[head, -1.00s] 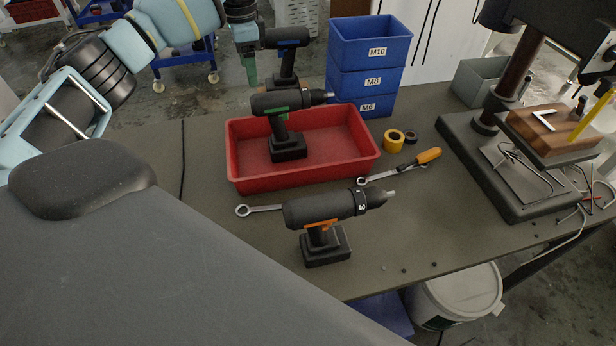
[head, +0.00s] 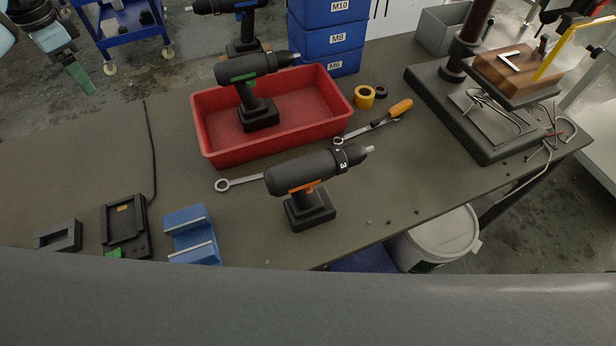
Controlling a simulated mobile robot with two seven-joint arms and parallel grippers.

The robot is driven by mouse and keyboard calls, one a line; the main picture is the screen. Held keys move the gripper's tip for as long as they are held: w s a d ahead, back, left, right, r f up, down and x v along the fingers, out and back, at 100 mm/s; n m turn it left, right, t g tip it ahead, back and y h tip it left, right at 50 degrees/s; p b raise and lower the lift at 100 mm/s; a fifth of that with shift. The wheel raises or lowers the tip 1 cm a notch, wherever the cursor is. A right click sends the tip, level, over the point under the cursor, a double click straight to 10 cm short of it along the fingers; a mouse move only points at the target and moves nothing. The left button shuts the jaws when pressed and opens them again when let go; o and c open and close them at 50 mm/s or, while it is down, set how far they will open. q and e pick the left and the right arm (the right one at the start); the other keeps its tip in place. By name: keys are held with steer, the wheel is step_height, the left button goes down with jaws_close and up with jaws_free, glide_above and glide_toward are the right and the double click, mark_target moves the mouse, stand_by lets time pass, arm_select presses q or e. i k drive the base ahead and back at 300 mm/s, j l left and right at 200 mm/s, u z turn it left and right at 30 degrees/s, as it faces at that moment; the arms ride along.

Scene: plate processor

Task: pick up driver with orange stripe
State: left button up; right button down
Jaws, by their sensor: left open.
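The driver with the orange stripe (head: 308,183) stands upright on its battery base on the grey table, in front of the red bin. Its body is black and its chuck points right. A driver with a green stripe (head: 250,85) stands in the red bin (head: 220,150). A driver with a blue stripe (head: 240,20) stands behind the bin, partly cut off by the top edge. My left gripper (head: 80,76) is at the upper left, with green fingertips. It is open and far from the orange-striped driver, touching nothing. My right gripper is out of view.
Blue boxes (head: 325,45) are stacked behind the bin. A wrench (head: 238,183), an orange-handled tool (head: 398,109) and a yellow tape roll (head: 364,96) lie nearby. A black charger (head: 124,226) and a blue holder (head: 191,236) sit at front left. A drill press (head: 480,125) stands right.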

mark_target(304, 210)
steer(key=k, duration=1.5)
